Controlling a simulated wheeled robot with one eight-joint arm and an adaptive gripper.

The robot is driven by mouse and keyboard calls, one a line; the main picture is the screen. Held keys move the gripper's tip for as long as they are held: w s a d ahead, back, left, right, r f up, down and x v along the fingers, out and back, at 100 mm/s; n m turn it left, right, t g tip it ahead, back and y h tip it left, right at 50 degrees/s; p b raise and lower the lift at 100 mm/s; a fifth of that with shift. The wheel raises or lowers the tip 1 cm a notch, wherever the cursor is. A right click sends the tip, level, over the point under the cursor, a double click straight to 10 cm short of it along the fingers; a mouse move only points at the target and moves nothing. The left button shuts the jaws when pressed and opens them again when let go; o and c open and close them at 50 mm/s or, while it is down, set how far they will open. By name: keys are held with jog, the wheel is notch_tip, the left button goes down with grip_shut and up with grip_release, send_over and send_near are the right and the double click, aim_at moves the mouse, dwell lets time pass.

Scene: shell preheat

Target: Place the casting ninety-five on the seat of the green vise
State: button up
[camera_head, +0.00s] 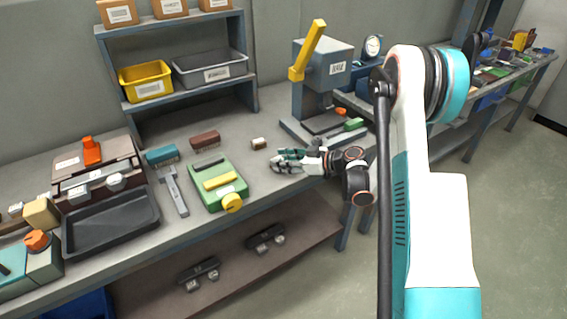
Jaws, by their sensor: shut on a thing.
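The green vise (208,196) stands on the bench left of centre. It has a dark bar across its back, a yellow bar across its middle and a yellow knob at its front. My gripper (276,163) is low over the bench, to the right of the vise and apart from it. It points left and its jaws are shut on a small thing. The fingers mostly hide this thing, and I cannot read a number on it. A small brown and white block (258,144) is just beyond the fingertips. I cannot tell whether it is a casting.
A teal brush-like block (162,157), a brown one (205,141) and a grey tool (173,191) lie around the vise. A press with a yellow lever (309,50) stands behind my gripper. A dark tray (110,222) is at left. Bench between vise and gripper is clear.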

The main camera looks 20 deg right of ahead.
jog(key=o, duration=1.1)
jog(key=shift+f, duration=0.1)
